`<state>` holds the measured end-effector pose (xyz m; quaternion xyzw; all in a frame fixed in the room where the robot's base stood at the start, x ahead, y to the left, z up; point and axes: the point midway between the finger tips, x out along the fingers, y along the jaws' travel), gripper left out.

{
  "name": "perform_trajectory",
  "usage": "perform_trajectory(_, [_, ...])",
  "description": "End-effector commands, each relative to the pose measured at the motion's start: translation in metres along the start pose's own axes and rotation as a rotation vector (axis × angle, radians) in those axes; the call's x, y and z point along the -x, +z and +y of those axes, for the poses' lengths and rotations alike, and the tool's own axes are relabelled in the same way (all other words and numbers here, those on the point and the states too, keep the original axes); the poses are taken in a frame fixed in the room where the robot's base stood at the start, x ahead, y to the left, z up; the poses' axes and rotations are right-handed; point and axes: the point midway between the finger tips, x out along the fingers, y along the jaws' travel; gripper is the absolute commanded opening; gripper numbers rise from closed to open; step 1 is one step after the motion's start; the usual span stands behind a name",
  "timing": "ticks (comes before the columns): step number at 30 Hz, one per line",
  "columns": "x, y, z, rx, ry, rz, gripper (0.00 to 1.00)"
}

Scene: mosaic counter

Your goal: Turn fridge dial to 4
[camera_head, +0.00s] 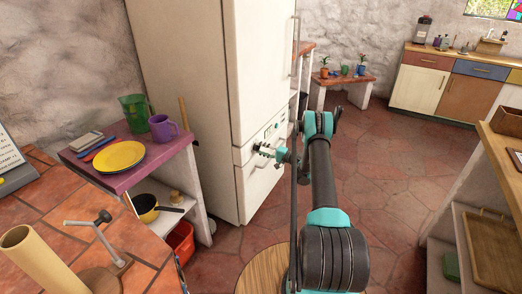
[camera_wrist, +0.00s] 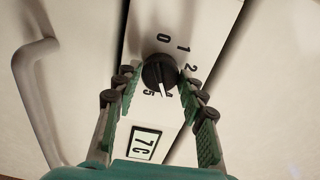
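The cream fridge (camera_head: 190,80) stands in the middle of the head view, and its narrow control panel (camera_head: 272,130) is partly hidden by my gripper (camera_head: 268,151). In the wrist view the black round dial (camera_wrist: 154,71) sits on a white panel with digits around it. Its white pointer is at the lower side, at or close to the 4, with the 5 just left of it. A small display (camera_wrist: 145,143) below reads 7C. My gripper (camera_wrist: 159,82) is open, with one green-padded finger on each side of the dial. A small gap shows at the left finger; contact at the right is unclear.
A pale fridge handle (camera_wrist: 30,90) runs down the left of the wrist view. A purple shelf (camera_head: 85,170) with a yellow plate (camera_head: 119,157) and a green jug (camera_head: 134,112) stands left of the fridge. The tiled floor (camera_head: 385,150) to the right is clear.

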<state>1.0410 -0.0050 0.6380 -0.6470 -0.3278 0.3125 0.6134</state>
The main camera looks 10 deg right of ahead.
Motion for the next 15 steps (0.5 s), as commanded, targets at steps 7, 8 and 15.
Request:
perform_trajectory(7, [0.0, 0.0, -0.0001, 0.0, 0.0, 0.0, 0.6])
perform_trajectory(8, [0.0, 0.0, -0.0001, 0.0, 0.0, 0.0, 0.6])
perform_trajectory(15, [0.0051, -0.0002, -0.0001, 0.0, -0.001, 0.0, 0.6])
